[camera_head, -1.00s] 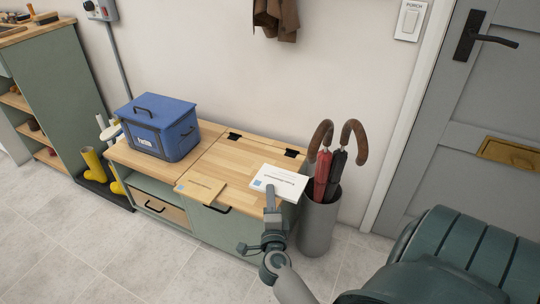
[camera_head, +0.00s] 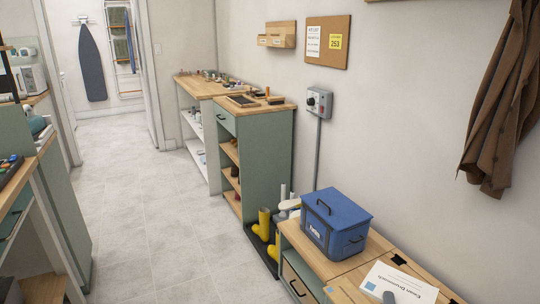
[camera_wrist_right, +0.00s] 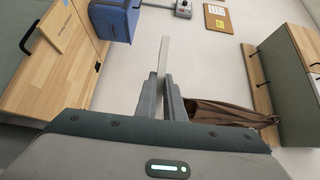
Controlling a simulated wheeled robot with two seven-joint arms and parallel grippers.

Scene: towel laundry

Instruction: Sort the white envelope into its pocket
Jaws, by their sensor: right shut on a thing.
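The white envelope (camera_head: 405,284), with printed text and a blue corner mark, shows at the bottom right of the head view. My right gripper (camera_head: 389,298) is at its lower edge, mostly cut off by the frame. In the right wrist view the envelope (camera_wrist_right: 163,55) is a thin pale strip seen edge-on, pinched between the two fingers of my right gripper (camera_wrist_right: 162,88). A wooden wall rack (camera_head: 281,35) with small labels hangs on the far wall; its label text is too small to read. My left gripper is out of view.
A blue lidded box (camera_head: 335,222) stands on the wooden bench (camera_head: 376,246). Yellow boots (camera_head: 263,222), a green shelf unit (camera_head: 262,150) and a cork board (camera_head: 342,48) are beyond. The tiled floor at left is clear.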

